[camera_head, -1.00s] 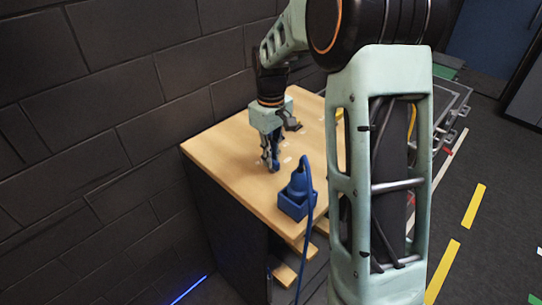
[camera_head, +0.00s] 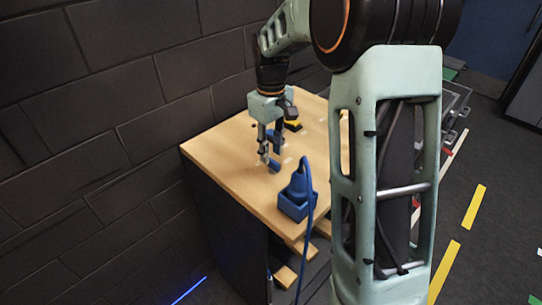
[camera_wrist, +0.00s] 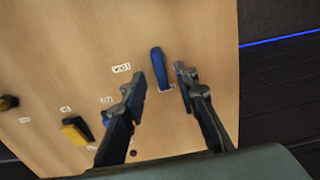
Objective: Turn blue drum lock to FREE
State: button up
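The blue drum lock shows as a small rounded blue handle (camera_wrist: 160,66) on the wooden top in the wrist view. In the head view it is the short blue piece (camera_head: 274,166) by my fingertips. My gripper (camera_wrist: 161,78) is open, with one finger on each side of the handle and a visible gap to both. In the head view my gripper (camera_head: 270,152) points down at the table top. A small white label (camera_wrist: 121,68) sits left of the handle, too small to read. Contact with the lock cannot be seen.
A blue plug-like object in a square blue base (camera_head: 297,205), with a cable, stands at the table's near corner. A yellow and black piece (camera_head: 292,124) sits behind my gripper, also in the wrist view (camera_wrist: 75,130). A dark brick wall borders the wooden table top (camera_head: 222,150).

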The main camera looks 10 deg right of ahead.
aim_at(271, 159)
notch_tip(271, 159, up, 9)
jog(key=shift+r, duration=0.15)
dwell(0.4)
